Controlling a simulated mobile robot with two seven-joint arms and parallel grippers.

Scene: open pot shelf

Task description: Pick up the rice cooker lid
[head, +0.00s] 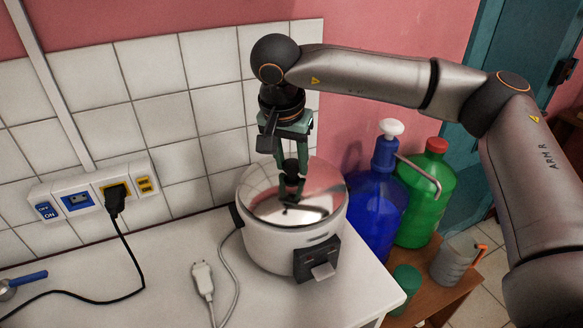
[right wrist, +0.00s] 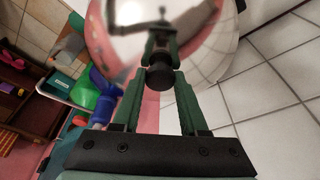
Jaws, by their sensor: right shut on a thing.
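The white rice cooker (head: 275,243) stands near the right end of the white counter. Its shiny, mirror-like lid (head: 322,186) lies on top and appears level; I cannot tell whether there is a gap below the rim. My right gripper (head: 291,188) points down over the middle of the lid. Its green fingers are shut on the lid's dark knob (right wrist: 160,77), which shows between them in the right wrist view, with the lid (right wrist: 215,58) beyond. My left gripper is not in view.
A blue bottle (head: 376,215) and a green bottle (head: 427,195) stand right of the counter, with a grey jug (head: 457,262) nearby. A white plug (head: 202,280) and its cord lie left of the cooker. The tiled wall (head: 160,110) is close behind.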

